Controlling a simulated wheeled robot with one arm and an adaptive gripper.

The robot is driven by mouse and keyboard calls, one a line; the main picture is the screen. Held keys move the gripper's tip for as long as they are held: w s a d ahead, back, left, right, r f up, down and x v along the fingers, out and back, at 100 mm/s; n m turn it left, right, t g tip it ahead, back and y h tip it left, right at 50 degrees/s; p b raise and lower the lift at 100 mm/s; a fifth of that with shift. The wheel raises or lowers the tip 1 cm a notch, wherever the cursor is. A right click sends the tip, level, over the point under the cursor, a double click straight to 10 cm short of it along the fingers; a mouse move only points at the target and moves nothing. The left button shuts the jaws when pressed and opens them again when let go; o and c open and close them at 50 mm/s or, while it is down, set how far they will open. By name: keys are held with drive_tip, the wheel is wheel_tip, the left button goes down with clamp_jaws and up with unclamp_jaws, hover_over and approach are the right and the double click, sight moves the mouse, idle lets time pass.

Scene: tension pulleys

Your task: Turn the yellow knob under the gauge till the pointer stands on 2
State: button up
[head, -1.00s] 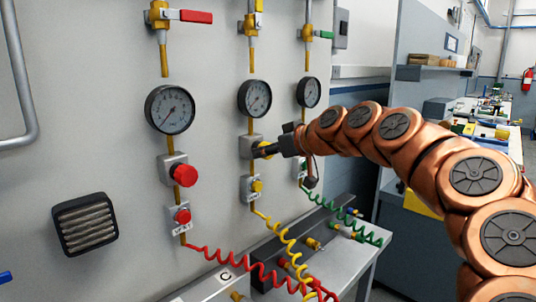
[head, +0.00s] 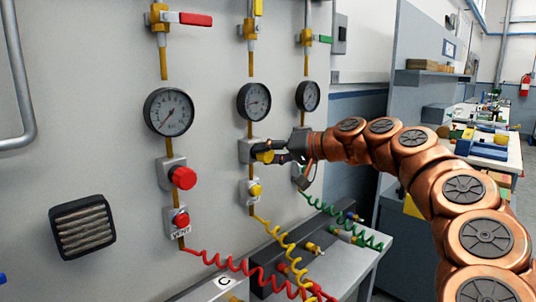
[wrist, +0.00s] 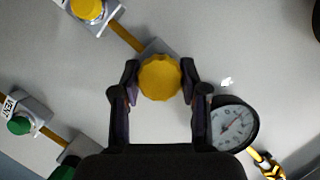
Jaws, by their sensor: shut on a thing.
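The yellow knob (head: 263,156) sits on a grey wall block below the middle gauge (head: 254,101). In the wrist view the knob (wrist: 160,78) lies between the two fingers of my gripper (wrist: 160,74), which is shut on it from both sides. In the head view my gripper (head: 268,156) reaches the knob from the right and hides part of it. The gauge also shows at the lower right of the wrist view (wrist: 232,124). Its face has a thin pointer, but the numbers are too small for me to read where it stands.
A red-knob gauge (head: 169,112) is to the left and another gauge (head: 308,96) to the right. A smaller yellow vent knob (head: 255,190) sits just below. Coiled red, yellow and green hoses hang to a bench (head: 350,262). The wall left of my gripper is open.

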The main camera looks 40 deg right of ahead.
drive_tip(key=shift+m, duration=0.3)
idle(0.4)
drive_tip(key=o, duration=1.1)
drive_tip(key=shift+o, duration=0.2)
drive_tip(key=v, duration=1.2)
drive_tip(key=shift+d, duration=0.2)
drive_tip(key=shift+f, duration=0.15)
